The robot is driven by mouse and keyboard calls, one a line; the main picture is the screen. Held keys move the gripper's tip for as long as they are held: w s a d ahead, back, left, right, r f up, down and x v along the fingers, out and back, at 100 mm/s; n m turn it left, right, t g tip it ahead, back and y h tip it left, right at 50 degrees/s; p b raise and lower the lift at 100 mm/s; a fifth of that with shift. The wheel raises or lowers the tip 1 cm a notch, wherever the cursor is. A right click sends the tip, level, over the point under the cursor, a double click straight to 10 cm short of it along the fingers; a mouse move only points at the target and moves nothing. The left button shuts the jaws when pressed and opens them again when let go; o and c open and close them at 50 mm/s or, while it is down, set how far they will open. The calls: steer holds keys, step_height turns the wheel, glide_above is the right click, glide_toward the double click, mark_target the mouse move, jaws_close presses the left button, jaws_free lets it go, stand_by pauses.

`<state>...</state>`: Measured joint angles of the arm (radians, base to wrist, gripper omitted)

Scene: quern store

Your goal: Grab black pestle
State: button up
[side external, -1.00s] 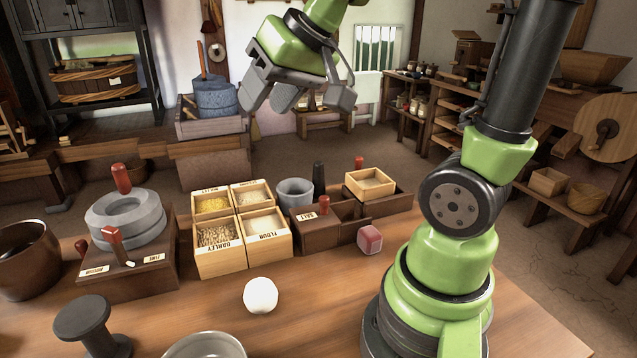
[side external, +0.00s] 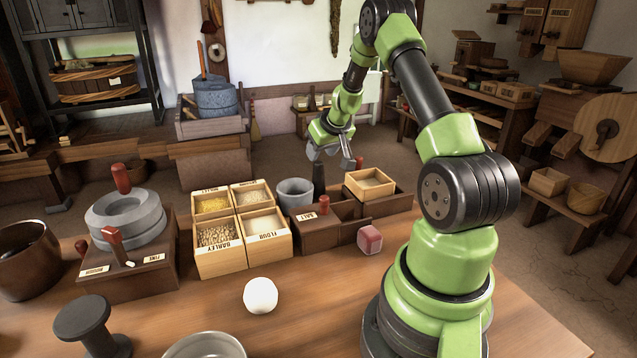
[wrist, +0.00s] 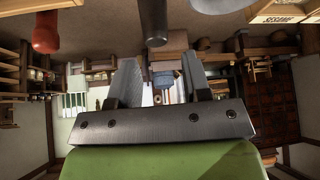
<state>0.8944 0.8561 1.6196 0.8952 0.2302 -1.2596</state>
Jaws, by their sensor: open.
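The black pestle (side external: 319,183) stands upright in the side external view, between the grey mortar (side external: 295,194) and the dark wooden box. Its dark shaft also shows at the top of the wrist view (wrist: 153,20), outside the gap between my fingers. My gripper (side external: 331,156) is open, close above the pestle and apparently slightly to its right. In the wrist view the two fingers of my gripper (wrist: 160,85) are spread apart with nothing between them. The exact depth between fingers and pestle is hard to tell.
Four grain bins (side external: 267,245) stand left of the mortar. A dark box (side external: 330,236) labelled SALT is in front of the pestle; a light wooden box (side external: 369,183) stands right. A red-handled item (wrist: 45,32) shows in the wrist view.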

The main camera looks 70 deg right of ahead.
mark_target(319, 163)
steer(key=shift+x, duration=0.8)
steer(key=f, duration=0.2)
steer(key=w+d+f, duration=0.1)
steer(key=f, duration=0.1)
steer(key=shift+w+d+f, duration=0.15)
steer(key=shift+w+f, duration=0.15)
steer(key=shift+f, duration=0.15)
steer(key=c, duration=0.7)
